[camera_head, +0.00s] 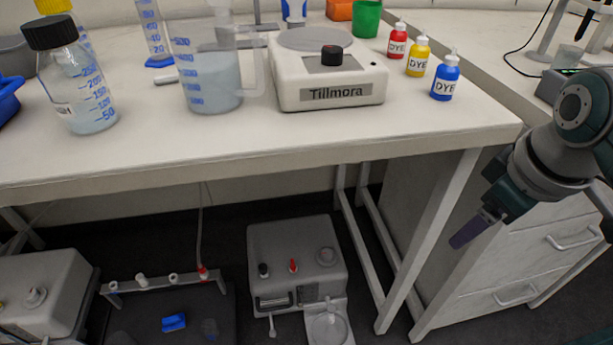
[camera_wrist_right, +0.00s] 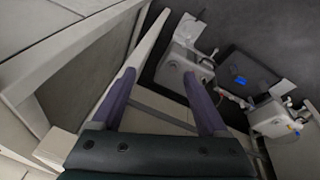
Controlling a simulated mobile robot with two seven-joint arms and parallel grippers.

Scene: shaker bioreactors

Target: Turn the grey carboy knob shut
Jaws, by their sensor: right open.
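Two grey box-shaped units stand on the dark floor under the table. The middle unit (camera_head: 292,243) has a round grey knob or cap (camera_head: 326,256), a black one (camera_head: 264,269) and a red one (camera_head: 293,265) on top. The left unit (camera_head: 45,278) has a pale knob (camera_head: 36,297). I cannot tell which part is the named carboy knob. My right gripper (camera_head: 472,229) hangs right of the table leg, well apart from both units. In the wrist view its fingers (camera_wrist_right: 160,75) are open and empty, with a grey unit (camera_wrist_right: 187,60) beyond them.
The tabletop (camera_head: 430,125) overhangs the units and carries a Tillmora device (camera_head: 330,95), a beaker, bottles and dye bottles. A table leg (camera_head: 430,245) stands between my right gripper and the middle unit. Drawers (camera_head: 540,262) are at right. A dark tray (camera_head: 215,300) lies between the units.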

